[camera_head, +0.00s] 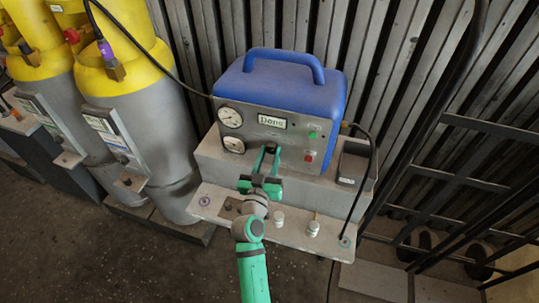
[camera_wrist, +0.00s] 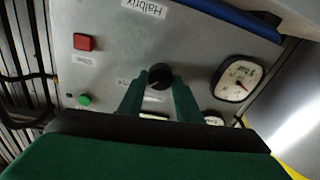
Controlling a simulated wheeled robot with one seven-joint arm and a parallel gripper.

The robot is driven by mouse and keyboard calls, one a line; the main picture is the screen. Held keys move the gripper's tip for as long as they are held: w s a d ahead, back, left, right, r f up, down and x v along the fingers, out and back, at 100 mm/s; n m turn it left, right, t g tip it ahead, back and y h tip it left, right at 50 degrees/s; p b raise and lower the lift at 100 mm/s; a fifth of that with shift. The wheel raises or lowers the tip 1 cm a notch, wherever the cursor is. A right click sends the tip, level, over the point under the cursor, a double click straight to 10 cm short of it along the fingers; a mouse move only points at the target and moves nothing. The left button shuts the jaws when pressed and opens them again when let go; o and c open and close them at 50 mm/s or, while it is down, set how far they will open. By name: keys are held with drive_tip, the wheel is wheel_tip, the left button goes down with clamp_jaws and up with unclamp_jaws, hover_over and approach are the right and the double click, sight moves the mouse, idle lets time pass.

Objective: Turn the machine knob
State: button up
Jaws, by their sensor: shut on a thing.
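The machine (camera_head: 293,93) has a blue cover with a handle and a grey front panel, and stands on a grey stepped base. Its black round knob (camera_wrist: 160,74) sits in the middle of the panel in the wrist view. In the head view the knob is hidden by my fingers. My gripper (camera_head: 266,150) reaches the panel from the front. In the wrist view the green fingers of my gripper (camera_wrist: 160,84) are on both sides of the knob, shut on it. The exact angle of the knob is hard to tell.
The panel carries a round gauge (camera_wrist: 238,78), a red button (camera_wrist: 84,42) and a green button (camera_wrist: 84,99). Small white knobs (camera_head: 313,228) stand on the lower ledge. Yellow and grey cylinders (camera_head: 134,120) stand at left, a dark metal rack (camera_head: 460,180) at right.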

drive_tip(key=shift+r+m, duration=0.1)
drive_tip(key=shift+m, duration=1.1)
drive_tip(key=o, duration=1)
drive_tip(key=shift+w, duration=0.1)
drive_tip(key=shift+o, duration=0.2)
drive_tip(key=v, duration=1.1)
drive_tip(key=shift+w, duration=0.1)
